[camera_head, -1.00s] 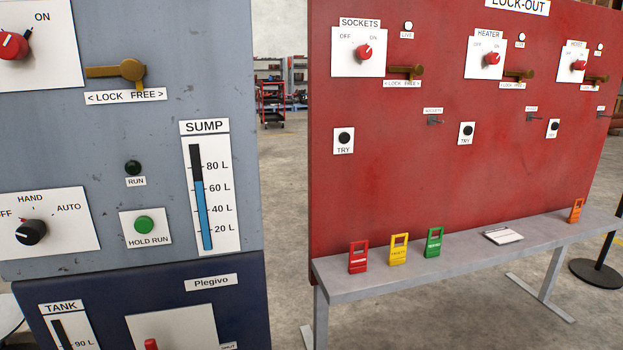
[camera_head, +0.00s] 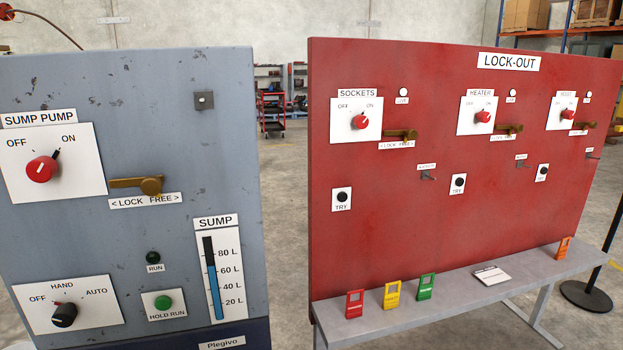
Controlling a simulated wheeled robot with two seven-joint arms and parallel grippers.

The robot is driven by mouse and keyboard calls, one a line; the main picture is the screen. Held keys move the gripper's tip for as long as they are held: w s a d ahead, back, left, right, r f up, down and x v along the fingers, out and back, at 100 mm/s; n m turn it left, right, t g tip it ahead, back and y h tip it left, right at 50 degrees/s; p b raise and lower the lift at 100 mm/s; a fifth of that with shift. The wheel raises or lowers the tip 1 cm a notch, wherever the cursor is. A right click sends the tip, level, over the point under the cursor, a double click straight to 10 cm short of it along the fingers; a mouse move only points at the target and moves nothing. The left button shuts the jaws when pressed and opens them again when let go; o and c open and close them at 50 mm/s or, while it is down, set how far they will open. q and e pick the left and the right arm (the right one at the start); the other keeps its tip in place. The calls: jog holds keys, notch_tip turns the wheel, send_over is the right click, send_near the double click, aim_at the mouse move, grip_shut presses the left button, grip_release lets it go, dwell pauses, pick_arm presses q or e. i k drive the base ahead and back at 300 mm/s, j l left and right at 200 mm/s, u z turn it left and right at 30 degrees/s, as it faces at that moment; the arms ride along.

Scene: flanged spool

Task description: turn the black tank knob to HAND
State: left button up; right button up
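A black knob (camera_head: 64,315) sits on a white plate (camera_head: 105,318) marked OFF, HAND and AUTO, low on the left of the grey panel. A small red mark shows under the word HAND. The knob carries a pale line, but it is too small to tell for certain which position it points to. No TANK label shows by this knob now. Neither of my grippers is in view.
The grey panel (camera_head: 150,90) also holds a red SUMP PUMP knob (camera_head: 41,169), a brass lever (camera_head: 150,185), a green HOLD RUN button (camera_head: 163,302) and a SUMP gauge (camera_head: 213,280). A red LOCK-OUT board (camera_head: 400,240) and grey bench (camera_head: 450,312) stand right.

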aim_at(65, 315)
jog(key=u, duration=1.4)
jog(key=i+j, duration=0.1)
jog(key=j, duration=0.3)
jog(key=j+u, duration=0.1)
jog(key=j, duration=0.25)
jog(key=i, duration=0.05)
